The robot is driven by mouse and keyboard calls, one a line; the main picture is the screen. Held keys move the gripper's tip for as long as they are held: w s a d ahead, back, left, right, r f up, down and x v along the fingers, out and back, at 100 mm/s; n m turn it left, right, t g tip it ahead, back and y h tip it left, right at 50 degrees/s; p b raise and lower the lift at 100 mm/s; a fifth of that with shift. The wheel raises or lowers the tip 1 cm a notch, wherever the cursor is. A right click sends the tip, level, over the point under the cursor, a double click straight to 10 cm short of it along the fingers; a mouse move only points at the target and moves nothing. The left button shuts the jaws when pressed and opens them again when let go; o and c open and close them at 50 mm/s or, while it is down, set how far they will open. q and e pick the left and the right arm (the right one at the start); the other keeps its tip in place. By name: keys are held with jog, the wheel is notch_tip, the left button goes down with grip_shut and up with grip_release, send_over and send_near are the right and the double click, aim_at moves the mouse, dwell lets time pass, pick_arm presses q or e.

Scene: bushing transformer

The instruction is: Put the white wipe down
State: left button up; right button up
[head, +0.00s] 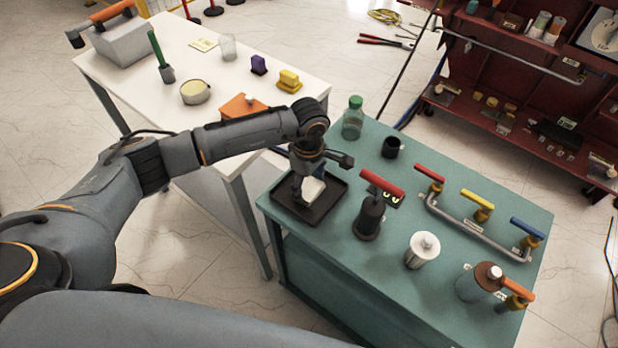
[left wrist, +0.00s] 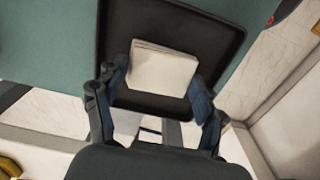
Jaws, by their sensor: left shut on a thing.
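The white wipe (head: 313,190) is a small pale folded pad. My left gripper (head: 304,189) is shut on it, low over the black tray (head: 284,212) at the near left corner of the green table. In the left wrist view, the wipe (left wrist: 163,68) lies between the two fingers of the gripper (left wrist: 160,88), with the tray (left wrist: 215,37) behind it. I cannot tell whether the wipe touches the tray floor. The gripper hides part of the wipe in the head view. My right gripper is not in view.
The green table (head: 385,270) also holds a glass bottle (head: 353,118), a black cup (head: 392,147), a dark red-handled device (head: 369,215), a metal canister (head: 422,250) and colored valve handles. A white table (head: 140,77) with several items stands at left, and red shelves (head: 470,60) at right.

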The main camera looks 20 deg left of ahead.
aim_at(309, 187)
pick_arm(q)
jog(key=shift+f, duration=0.15)
jog(key=o, duration=1)
jog(key=shift+w+r+b, duration=0.1)
jog(key=shift+r+b, duration=0.2)
jog(key=shift+r, duration=0.05)
notch_tip(309, 187, up, 12)
jog(key=b, duration=0.3)
jog(key=shift+f+b, duration=0.25)
jog(key=shift+b, duration=0.1)
